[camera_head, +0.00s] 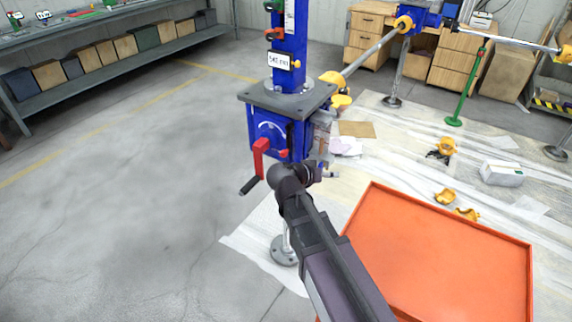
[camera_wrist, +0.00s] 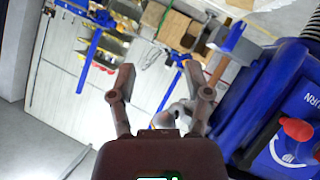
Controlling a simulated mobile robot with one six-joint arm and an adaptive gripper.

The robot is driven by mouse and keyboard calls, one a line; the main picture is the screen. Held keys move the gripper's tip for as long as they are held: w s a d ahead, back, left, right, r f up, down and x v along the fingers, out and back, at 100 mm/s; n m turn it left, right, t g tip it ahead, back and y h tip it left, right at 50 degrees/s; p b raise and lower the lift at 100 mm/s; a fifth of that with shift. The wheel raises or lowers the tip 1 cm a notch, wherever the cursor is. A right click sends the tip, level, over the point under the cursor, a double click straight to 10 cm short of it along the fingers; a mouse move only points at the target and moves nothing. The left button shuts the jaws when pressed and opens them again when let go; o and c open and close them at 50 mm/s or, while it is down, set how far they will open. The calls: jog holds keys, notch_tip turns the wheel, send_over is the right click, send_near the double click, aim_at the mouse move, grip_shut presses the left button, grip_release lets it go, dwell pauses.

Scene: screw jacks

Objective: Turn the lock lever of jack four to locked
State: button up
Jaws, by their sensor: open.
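A blue screw jack (camera_head: 291,45) stands upright with a white label (camera_head: 279,62) I cannot read for sure. Its lower housing carries a white arc mark and a red lever (camera_head: 260,158) with a dark end, hanging down; a smaller red piece (camera_head: 283,153) is beside it. In the wrist view the blue housing (camera_wrist: 245,125) fills the right side, with a red knob (camera_wrist: 298,129) and a white arc. My gripper (camera_wrist: 162,92) is open and empty, left of the housing and apart from the red knob. In the head view my arm hides much of the gripper.
An orange tray (camera_head: 361,213) lies right of my arm. Yellow parts (camera_head: 446,196) and a white box (camera_head: 502,173) lie on the floor sheeting. Another blue jack with a long bar (camera_head: 375,52) stands behind, near wooden drawers (camera_head: 463,62). The floor at left is clear.

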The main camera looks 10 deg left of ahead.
jog(key=a+f+t+b, duration=0.2)
jog(key=a+t+b, duration=0.25)
jog(key=a, duration=0.55)
jog(key=n+t+y+b, duration=0.1)
jog(key=t+y+b, duration=0.1)
jog(key=t+b, duration=0.15)
send_near(282, 155)
jog(key=s, duration=0.1)
jog(key=shift+a+r+b, duration=0.2)
jog(key=shift+a+b, duration=0.05)
jog(key=shift+b, duration=0.15)
jog(key=shift+w+d, duration=0.1)
jog(key=x, duration=1.3)
jog(key=shift+w+f, duration=0.25)
jog(key=shift+f, duration=0.05)
jog(key=shift+d, duration=0.1)
grip_shut()
